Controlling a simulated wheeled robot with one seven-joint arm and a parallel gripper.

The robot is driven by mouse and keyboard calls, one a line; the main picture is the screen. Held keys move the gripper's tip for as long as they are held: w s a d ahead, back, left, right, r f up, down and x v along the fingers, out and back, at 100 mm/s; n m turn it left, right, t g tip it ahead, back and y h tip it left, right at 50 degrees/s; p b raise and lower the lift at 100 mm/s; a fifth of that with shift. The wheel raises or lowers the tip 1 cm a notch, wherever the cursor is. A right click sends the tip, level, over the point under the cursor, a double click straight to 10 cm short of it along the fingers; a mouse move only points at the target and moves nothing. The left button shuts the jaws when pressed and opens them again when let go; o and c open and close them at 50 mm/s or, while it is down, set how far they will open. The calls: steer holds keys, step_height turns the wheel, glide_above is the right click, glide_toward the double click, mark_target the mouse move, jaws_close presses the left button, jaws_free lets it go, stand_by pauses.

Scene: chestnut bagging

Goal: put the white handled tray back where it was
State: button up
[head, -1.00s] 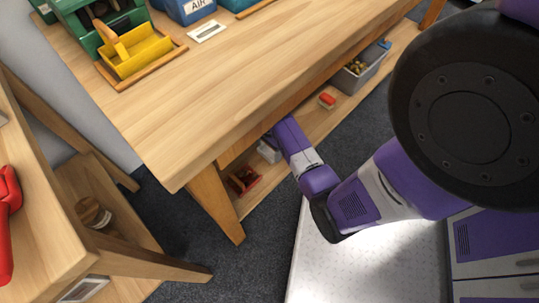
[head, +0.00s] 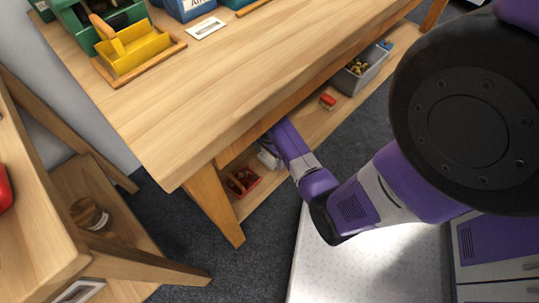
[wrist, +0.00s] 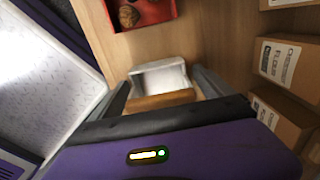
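The white tray (wrist: 163,78) with a brown wooden handle (wrist: 160,100) sits on the wooden lower shelf under the workbench. A small white part of the tray (head: 268,159) also shows in the head view. My gripper (wrist: 161,80) reaches in under the bench top. Its two dark fingers are wide apart, one on each side of the handle and the near end of the tray. I see a narrow gap at the right finger; at the left finger I cannot tell if it touches. In the head view my fingertips are hidden.
A red tray (head: 242,181) with brown contents lies beside the white tray. Cardboard boxes (wrist: 286,62) stand to the right in the wrist view. A red item (head: 327,101) and a grey bin (head: 372,79) are farther along the shelf. The bench top (head: 215,95) hangs over my arm.

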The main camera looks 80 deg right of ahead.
steer(key=shift+r, duration=0.1)
step_height(320, 180, up, 7)
steer(key=p, duration=0.3)
steer(key=shift+r, duration=0.2)
steer(key=a+n+t+h, duration=0.1)
steer(key=a+n, duration=0.1)
steer(key=a+f+n, duration=0.1)
steer(key=a+n, duration=0.1)
steer(key=a, duration=0.1)
steer(key=a+n+t+h, duration=0.1)
steer(key=a+n, duration=0.1)
steer(key=a, duration=0.1)
steer(key=shift+s+a+f+t+h, duration=0.1)
steer(key=shift+a+f+t+h, duration=0.15)
steer(key=shift+f+t+h, duration=0.1)
steer(key=s+a+r+n+t, duration=0.3)
steer(key=a+r+n+t, duration=0.5)
steer(key=a+r+n, duration=0.55)
steer(key=s+a+r+n+t+y, duration=0.1)
steer(key=s+a+r+n+t, duration=0.1)
steer(key=r, duration=0.7)
steer(key=s+a+r+n+t+y, duration=0.1)
steer(key=a+r+n+t, duration=0.1)
steer(key=a+r, duration=0.3)
step_height(320, 180, up, 4)
steer(key=shift+s+a+r+n+y, duration=0.25)
steer(key=shift+s+n+y, duration=0.1)
steer(key=shift+s+n, duration=0.1)
